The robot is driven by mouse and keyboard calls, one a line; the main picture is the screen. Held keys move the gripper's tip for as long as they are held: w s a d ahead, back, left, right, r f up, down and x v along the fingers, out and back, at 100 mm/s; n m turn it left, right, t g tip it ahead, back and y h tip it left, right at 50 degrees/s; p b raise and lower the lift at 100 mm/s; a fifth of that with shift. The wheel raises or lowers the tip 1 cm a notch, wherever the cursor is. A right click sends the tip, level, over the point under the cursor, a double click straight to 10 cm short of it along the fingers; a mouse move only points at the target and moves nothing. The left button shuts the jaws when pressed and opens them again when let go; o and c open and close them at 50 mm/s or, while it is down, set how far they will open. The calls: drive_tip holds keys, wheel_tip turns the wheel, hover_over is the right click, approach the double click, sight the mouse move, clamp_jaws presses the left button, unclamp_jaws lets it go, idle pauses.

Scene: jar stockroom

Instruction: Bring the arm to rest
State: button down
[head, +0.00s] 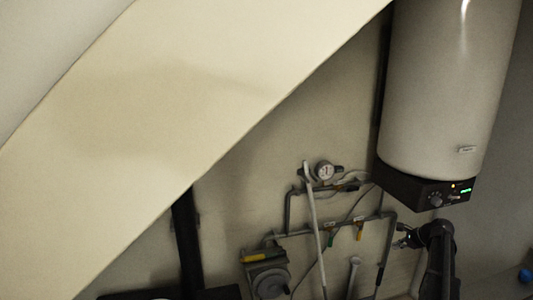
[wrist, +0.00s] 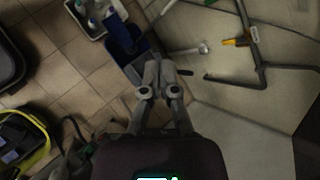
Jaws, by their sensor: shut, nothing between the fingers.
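My gripper (wrist: 158,70) shows in the middle of the wrist view, with its two grey fingers together and nothing visible between them. It points out over a tiled floor, close in the picture to a dark blue bin.
A white boiler (head: 440,85) hangs at the right, above grey pipes (head: 291,212) with a gauge (head: 323,171). A pale slanted beam (head: 170,120) crosses the head view. A blue bin (wrist: 124,43) and white tray (wrist: 84,22) stand on tiles (wrist: 95,85).

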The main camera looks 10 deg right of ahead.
drive_tip(key=s+a+f+n+g+b, duration=0.1)
drive_tip(key=a+f+n+g+b, duration=0.2)
drive_tip(key=a, duration=0.6)
drive_tip(key=s+a+f+n+h, duration=0.1)
drive_tip(key=s+a+f+n, duration=0.2)
drive_tip(key=a, duration=0.7)
drive_tip(key=a+f+n+g+b, duration=0.25)
drive_tip(key=a+n, duration=0.25)
drive_tip(key=a, duration=0.4)
drive_tip(key=s+a+f+n+g+h+b, duration=0.1)
drive_tip(key=s+a+f+n+b, duration=0.1)
drive_tip(key=s+a+n, duration=0.3)
drive_tip(key=s+a+f+n+h+b, duration=0.2)
drive_tip(key=s+a+f+n, duration=0.3)
drive_tip(key=a, duration=0.8)
drive_tip(key=s, duration=0.3)
drive_tip(key=shift+n+g+h+b, duration=0.3)
drive_tip(key=shift+n+g+b, duration=0.05)
drive_tip(key=shift+n+b, duration=0.05)
drive_tip(key=shift+a+f, duration=0.1)
